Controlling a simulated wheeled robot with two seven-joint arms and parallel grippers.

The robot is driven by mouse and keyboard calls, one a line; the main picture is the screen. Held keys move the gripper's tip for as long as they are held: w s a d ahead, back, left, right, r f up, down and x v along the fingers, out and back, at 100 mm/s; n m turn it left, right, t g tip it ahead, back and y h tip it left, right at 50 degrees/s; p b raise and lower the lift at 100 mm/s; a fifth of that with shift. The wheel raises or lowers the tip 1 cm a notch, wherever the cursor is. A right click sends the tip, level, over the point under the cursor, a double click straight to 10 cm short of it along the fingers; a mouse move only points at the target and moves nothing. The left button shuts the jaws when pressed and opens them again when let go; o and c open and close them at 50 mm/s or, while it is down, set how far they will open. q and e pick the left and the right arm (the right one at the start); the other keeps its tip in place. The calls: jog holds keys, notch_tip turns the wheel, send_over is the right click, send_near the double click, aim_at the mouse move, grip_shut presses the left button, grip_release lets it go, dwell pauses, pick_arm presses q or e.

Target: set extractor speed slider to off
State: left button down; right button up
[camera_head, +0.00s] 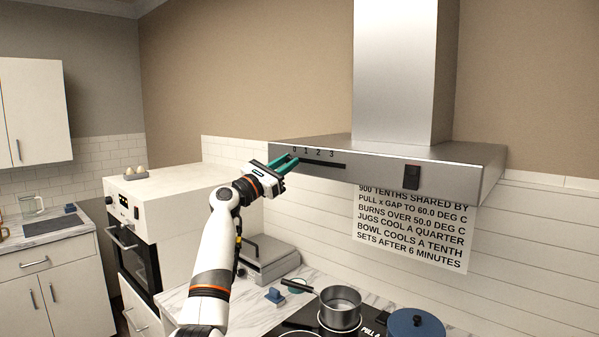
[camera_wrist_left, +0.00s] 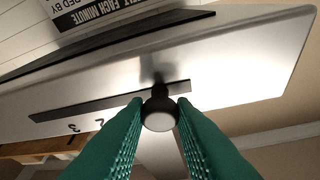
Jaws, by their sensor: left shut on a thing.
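The extractor hood (camera_head: 375,172) has a dark slider slot (camera_head: 325,165) under the marks 0, 1, 2 and 3. My left gripper (camera_head: 295,160) reaches the left end of this slot, by the 0 mark, and its fingers hide the knob in the head view. In the left wrist view, the round dark slider knob (camera_wrist_left: 160,109) sits between the green fingers of my left gripper (camera_wrist_left: 160,112), which is shut on it. The slot (camera_wrist_left: 90,105) and the marks 2 and 3 show there; the lower marks are hidden. My right gripper is not in view.
A dark rocker switch (camera_head: 411,177) is at the hood's right. Below are a saucepan (camera_head: 340,310), a blue lidded pot (camera_head: 415,323) and a grey press-like appliance (camera_head: 268,258). A sign (camera_head: 412,228) hangs on the wall. A white oven unit (camera_head: 170,205) stands left.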

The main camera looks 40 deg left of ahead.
pick_arm(q)
jog(key=shift+a+r, duration=0.15)
jog(key=shift+a, duration=0.55)
jog(key=shift+d, duration=0.2)
jog(key=c, duration=1.6)
grip_release()
jog(key=shift+r, duration=0.1)
jog(key=o, duration=0.3)
jog(key=shift+a, duration=0.15)
jog(key=shift+o, duration=0.5)
jog(key=shift+a+f, duration=0.15)
jog(key=shift+f, duration=0.1)
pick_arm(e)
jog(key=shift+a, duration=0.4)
